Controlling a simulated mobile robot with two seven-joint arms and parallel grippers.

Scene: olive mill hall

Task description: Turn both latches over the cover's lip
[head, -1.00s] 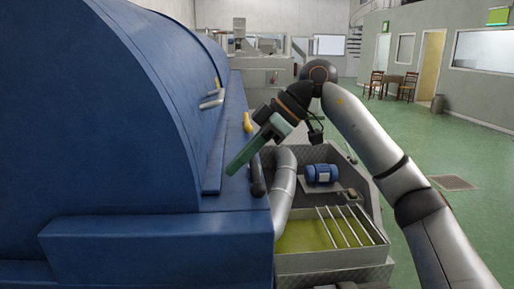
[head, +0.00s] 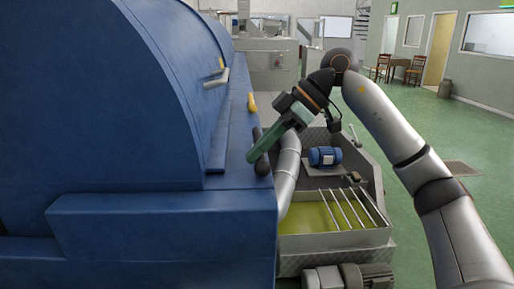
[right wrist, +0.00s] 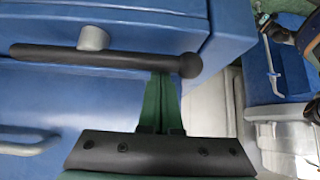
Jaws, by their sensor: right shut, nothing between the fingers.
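The blue curved cover (head: 120,90) fills the left of the head view, with a raised lip (head: 217,150) along its right edge. Beside it on the blue ledge are two latch handles: a yellow one (head: 251,102) farther off and a dark one with a round end (head: 262,166) nearer. In the right wrist view the dark handle (right wrist: 60,53) lies crosswise, with a grey stub (right wrist: 93,38) on it. My right gripper (head: 252,158) is shut and empty, its green fingertips (right wrist: 160,78) right at this handle near its knob. I cannot tell if they touch. My left gripper is out of view.
A grey pipe (head: 287,170), a blue motor (head: 325,156) and a trough of green-yellow liquid (head: 308,218) under bars lie right of the ledge. A grey handle (head: 216,79) sticks out from the cover.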

